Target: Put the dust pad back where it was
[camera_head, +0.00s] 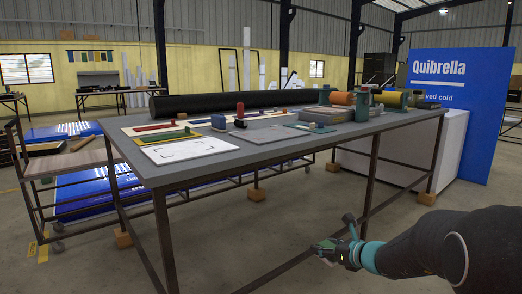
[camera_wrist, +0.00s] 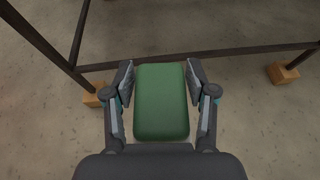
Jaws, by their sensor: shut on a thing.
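My gripper (camera_head: 326,249) is in front of the long grey table (camera_head: 237,160), low near the floor and below the tabletop. In the wrist view, a green block-shaped pad (camera_wrist: 161,103), which I take to be the dust pad, sits between the two fingers, and my gripper is shut on it. The pad's underside is hidden. In the head view, only a small green part shows at the gripper. On the tabletop are a white board with corner marks (camera_head: 186,149), a green mat (camera_head: 165,136) and a grey mat (camera_head: 266,134).
A black roll (camera_head: 240,101) lies along the table's back edge. Table legs (camera_head: 165,238) and a low rail (camera_head: 272,277) are near my gripper. A cart (camera_head: 75,160) stands left. Open floor lies in front.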

